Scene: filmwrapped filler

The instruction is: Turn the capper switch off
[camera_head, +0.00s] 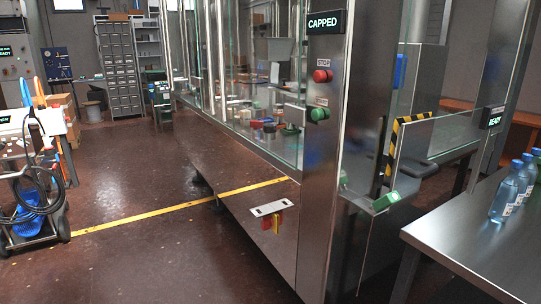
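A switch with a red and yellow handle (274,221) sits under a white label plate (271,208) on the low steel front panel of the capping machine. The label is too small to read, so I cannot tell if this is the capper switch. On the machine's steel post are a red button (322,76) marked STOP and a green button (319,115) below it. Neither of my grippers is in view.
A steel table (485,240) with several blue bottles (510,190) stands at the right. A READY sign (493,117) hangs above it. A cart with a hose (35,195) stands at the left. The dark floor (150,250) before the machine is open, crossed by a yellow line.

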